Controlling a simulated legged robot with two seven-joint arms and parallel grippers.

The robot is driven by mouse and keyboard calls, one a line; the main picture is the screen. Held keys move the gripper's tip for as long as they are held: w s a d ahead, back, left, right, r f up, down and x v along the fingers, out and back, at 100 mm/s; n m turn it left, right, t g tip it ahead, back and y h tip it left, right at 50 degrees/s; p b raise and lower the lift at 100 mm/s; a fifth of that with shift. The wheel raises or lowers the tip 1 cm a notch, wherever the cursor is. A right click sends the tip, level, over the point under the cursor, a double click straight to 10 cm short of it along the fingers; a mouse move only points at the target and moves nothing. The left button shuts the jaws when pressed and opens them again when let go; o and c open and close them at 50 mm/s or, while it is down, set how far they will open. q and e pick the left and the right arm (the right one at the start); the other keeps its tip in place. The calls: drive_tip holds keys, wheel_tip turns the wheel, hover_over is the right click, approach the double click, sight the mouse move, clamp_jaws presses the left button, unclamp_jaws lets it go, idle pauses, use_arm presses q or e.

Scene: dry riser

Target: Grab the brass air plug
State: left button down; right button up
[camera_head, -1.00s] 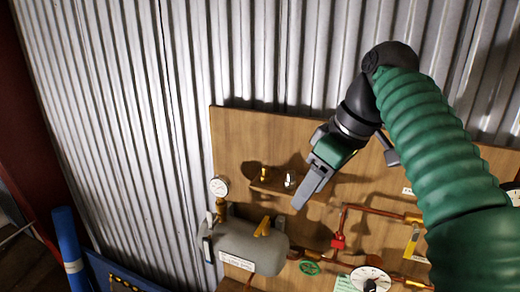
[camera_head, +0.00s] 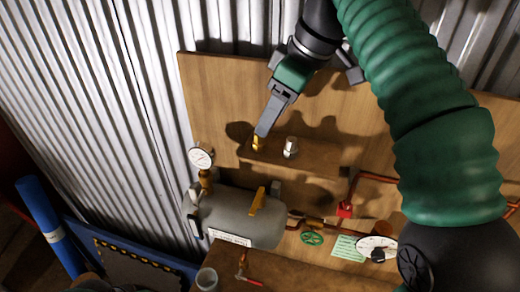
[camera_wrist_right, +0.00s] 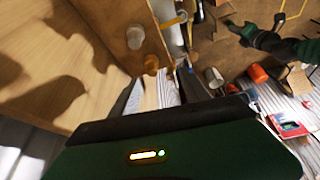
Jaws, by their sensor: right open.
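The brass air plug (camera_head: 258,143) stands on a small wooden shelf (camera_head: 315,158) on the board, left of a silver plug (camera_head: 291,147). My right gripper (camera_head: 264,128) is open and empty, its fingers at the brass plug and partly covering it in the head view. In the right wrist view the brass plug (camera_wrist_right: 151,63) shows just beyond the gap between the fingers (camera_wrist_right: 158,88), and the silver plug (camera_wrist_right: 135,38) is farther off. I cannot tell whether a finger touches the brass plug. My left arm (camera_wrist_right: 265,40) shows small in the right wrist view; its jaws are unclear.
Below the shelf are a grey tank (camera_head: 235,217) with a yellow lever (camera_head: 257,201), a gauge (camera_head: 201,158) and red-valved copper piping (camera_head: 345,209). A cup (camera_head: 206,280) and a red-handled tool (camera_head: 248,281) lie lower. Corrugated metal stands behind.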

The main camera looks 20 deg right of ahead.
sight(259, 138)
drive_tip(key=w+f, duration=0.1)
drive_tip(key=f, duration=0.1)
drive_tip(key=w+f, duration=0.3)
drive_tip(key=shift+w+a+f, duration=0.25)
drive_tip(key=shift+a+f, duration=0.15)
drive_tip(key=shift+a+f+p, duration=0.15)
drive_tip(key=shift+a+f, duration=0.05)
drive_tip(key=shift+f, duration=0.35)
drive_tip(key=shift+a+f+p, duration=0.15)
drive_tip(key=shift+a+f, duration=0.05)
drive_tip(key=shift+f, duration=0.35)
drive_tip(key=shift+s+a, duration=0.15)
drive_tip(key=shift+s, duration=0.3)
drive_tip(key=shift+w+f, duration=0.15)
drive_tip(key=shift+w, duration=0.3)
drive_tip(key=c, duration=0.7)
clamp_jaws()
use_arm(q)
drive_tip(key=shift+w+f, duration=0.15)
drive_tip(key=shift+w, duration=0.55)
use_arm(e)
drive_tip(key=shift+s, duration=0.2)
